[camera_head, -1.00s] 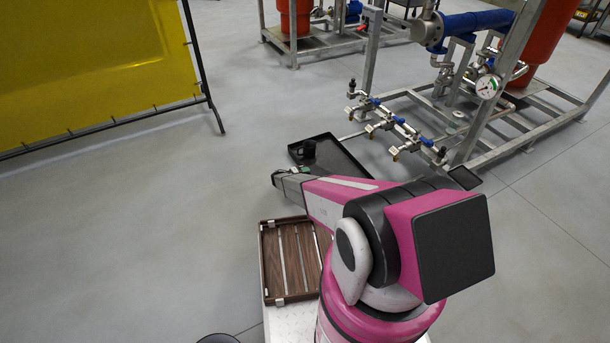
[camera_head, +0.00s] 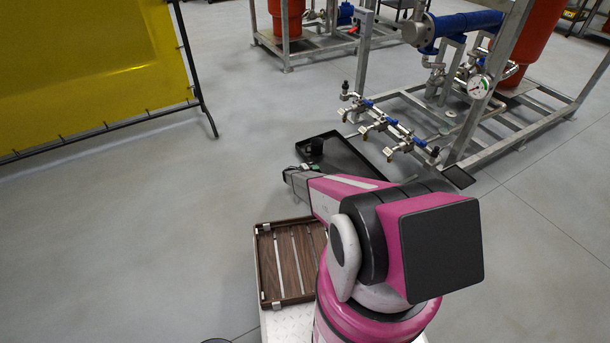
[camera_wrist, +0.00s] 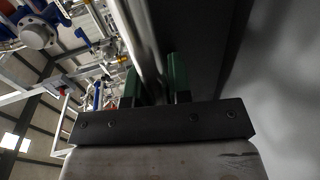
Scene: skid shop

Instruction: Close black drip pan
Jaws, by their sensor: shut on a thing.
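The black drip pan (camera_head: 352,158) is a shallow dark tray low over the floor, jutting out from under the valve row of the metal skid. A small black object (camera_head: 312,148) is at its left end. My gripper (camera_head: 302,172) is at the pan's near left side; my arm hides part of the near edge. In the wrist view, the green fingertips of my gripper (camera_wrist: 158,82) stand on either side of a shiny metal bar (camera_wrist: 146,45), shut on it. A dark surface, seemingly the pan (camera_wrist: 205,50), lies beside the bar.
The valve row (camera_head: 385,125) and skid frame (camera_head: 462,150) stand just beyond the pan. A slatted brown tray (camera_head: 262,262) sits near me at the lower middle. A yellow screen (camera_head: 90,70) stands at left. The floor (camera_head: 150,230) between is clear.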

